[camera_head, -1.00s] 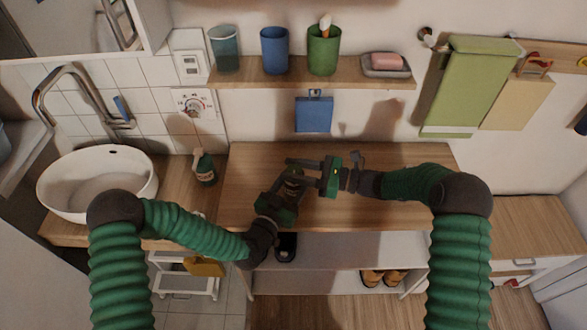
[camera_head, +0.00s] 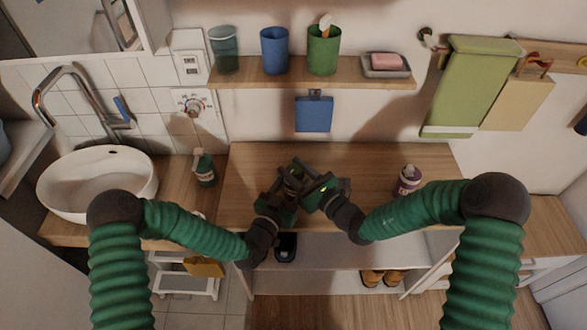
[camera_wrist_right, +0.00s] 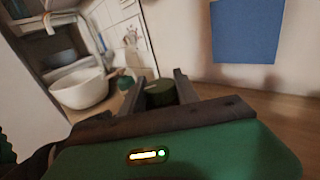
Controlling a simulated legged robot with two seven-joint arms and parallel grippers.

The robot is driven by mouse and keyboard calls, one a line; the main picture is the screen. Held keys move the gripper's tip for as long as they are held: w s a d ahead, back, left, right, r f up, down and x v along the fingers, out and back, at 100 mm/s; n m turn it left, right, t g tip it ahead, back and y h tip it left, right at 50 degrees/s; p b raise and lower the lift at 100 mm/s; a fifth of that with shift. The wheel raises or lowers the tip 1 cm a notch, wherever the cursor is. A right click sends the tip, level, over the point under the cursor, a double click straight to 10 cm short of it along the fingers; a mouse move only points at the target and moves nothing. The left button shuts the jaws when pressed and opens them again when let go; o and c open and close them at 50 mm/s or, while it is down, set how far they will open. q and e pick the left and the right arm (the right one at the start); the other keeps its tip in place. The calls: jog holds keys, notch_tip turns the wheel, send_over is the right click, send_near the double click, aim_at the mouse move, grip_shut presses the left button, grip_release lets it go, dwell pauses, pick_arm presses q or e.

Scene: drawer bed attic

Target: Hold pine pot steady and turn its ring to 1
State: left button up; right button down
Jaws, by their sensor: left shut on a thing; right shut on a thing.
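The pine pot (camera_head: 293,182) is small and dark, and stands at the middle of the wooden counter, mostly hidden by both grippers in the head view. In the right wrist view its round dark green top (camera_wrist_right: 160,91) shows between the fingers. My left gripper (camera_head: 285,186) is shut on it from the front left. My right gripper (camera_head: 304,177) comes from the front right, also shut on it, with its fingers (camera_wrist_right: 161,84) at either side of the dark green part. The ring and its marks are too small and covered to read.
A green bottle (camera_head: 204,168) stands left on the counter, near the white basin (camera_head: 97,182). A purple bottle (camera_head: 407,180) stands at the right, close to my right arm. A shelf (camera_head: 340,73) with cups and soap is above. The counter behind the grippers is clear.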

pick_arm(q)
jog(key=shift+s+d+f, duration=0.1)
pick_arm(e)
jog(key=shift+r+m+t+h, duration=0.1)
jog(key=shift+m+t+h, duration=1.25)
jog(key=shift+h, duration=0.35)
jog(key=shift+w, duration=0.1)
jog(key=c, duration=0.9)
grip_release()
jog(key=v, duration=1.2)
